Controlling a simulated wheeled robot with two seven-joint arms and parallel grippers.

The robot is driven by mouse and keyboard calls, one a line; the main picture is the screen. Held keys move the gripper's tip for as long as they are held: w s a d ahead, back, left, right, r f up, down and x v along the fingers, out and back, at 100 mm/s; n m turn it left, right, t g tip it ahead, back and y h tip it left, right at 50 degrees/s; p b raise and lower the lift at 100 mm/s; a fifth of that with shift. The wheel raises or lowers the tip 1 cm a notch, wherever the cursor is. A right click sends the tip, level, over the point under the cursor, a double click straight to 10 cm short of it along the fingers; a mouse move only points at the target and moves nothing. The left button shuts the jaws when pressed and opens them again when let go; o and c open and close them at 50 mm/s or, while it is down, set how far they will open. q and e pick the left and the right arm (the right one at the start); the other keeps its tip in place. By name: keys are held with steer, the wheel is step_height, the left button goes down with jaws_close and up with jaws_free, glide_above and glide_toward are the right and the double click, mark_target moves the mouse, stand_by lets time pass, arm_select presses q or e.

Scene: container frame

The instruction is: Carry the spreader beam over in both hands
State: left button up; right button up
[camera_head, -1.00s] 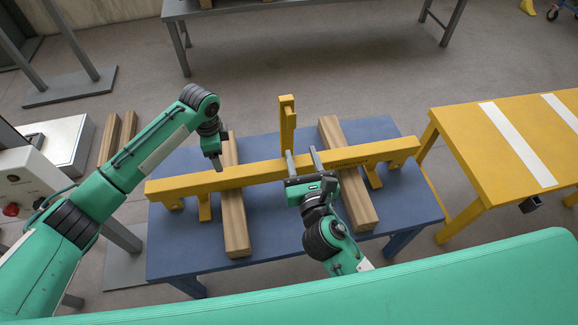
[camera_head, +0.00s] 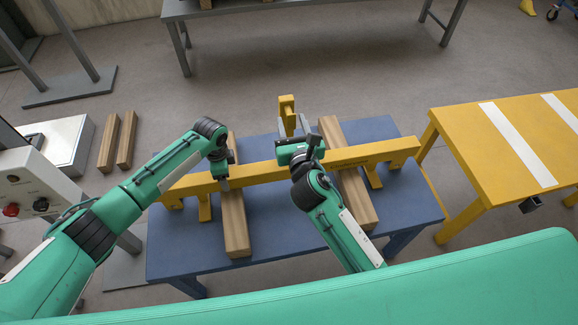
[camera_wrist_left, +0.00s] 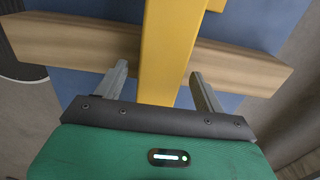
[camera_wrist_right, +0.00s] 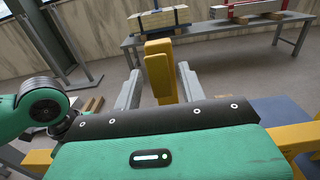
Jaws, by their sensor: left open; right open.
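The yellow spreader beam (camera_head: 262,172) lies across two wooden timbers on the blue table (camera_head: 285,225). Its upright post (camera_head: 287,104) rises at the far side of the middle. My left gripper (camera_head: 222,183) is open at the beam's left part, near the left timber (camera_head: 234,215). In the left wrist view the beam (camera_wrist_left: 165,50) runs between the open fingers (camera_wrist_left: 160,85). My right gripper (camera_head: 294,126) is open at the post. In the right wrist view the post (camera_wrist_right: 160,70) stands between the open fingers (camera_wrist_right: 160,85); contact cannot be told.
The right timber (camera_head: 360,195) lies under the beam. A yellow table with white stripes (camera_head: 515,145) stands to the right. A grey control box (camera_head: 25,180) is at the left, with two short timbers (camera_head: 117,140) nearby. A grey bench (camera_head: 300,8) stands at the back; floor between is clear.

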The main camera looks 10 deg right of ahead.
arm_select(q)
steer(key=shift+f, duration=1.6)
arm_select(e)
steer(key=shift+w, duration=1.55)
arm_select(q)
steer(key=c, duration=0.9)
arm_select(e)
jaws_close()
arm_select(q)
jaws_close()
steer(key=shift+w+r, duration=0.15)
steer(key=shift+r, duration=0.1)
arm_select(e)
steer(key=shift+w+a+r, duration=0.1)
steer(key=shift+r, duration=0.2)
